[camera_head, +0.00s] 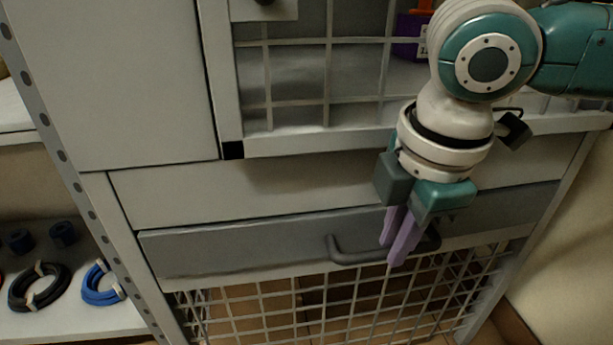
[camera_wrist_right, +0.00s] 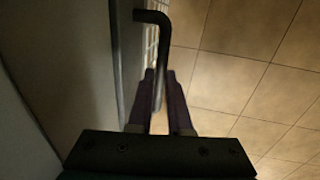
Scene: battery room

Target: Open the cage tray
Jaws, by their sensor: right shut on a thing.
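The cage tray (camera_head: 215,250) has a grey front panel and sits in the white cabinet, above a wire mesh section. A dark bar handle (camera_head: 345,257) runs along the lower part of its front. My right gripper (camera_head: 395,252) points down at the handle's right part, its purple fingers shut on the handle. In the right wrist view the handle (camera_wrist_right: 151,16) runs down to between the fingers (camera_wrist_right: 160,85). Part of the handle is hidden behind the fingers. My left gripper is in neither view.
A mesh cage door (camera_head: 328,85) is above the tray, with a purple box (camera_head: 408,38) behind it. Wire mesh (camera_head: 260,312) continues below. A shelf at left holds a black coil (camera_head: 40,288) and a blue coil (camera_head: 100,287). Tiled floor (camera_wrist_right: 235,60) is clear in front.

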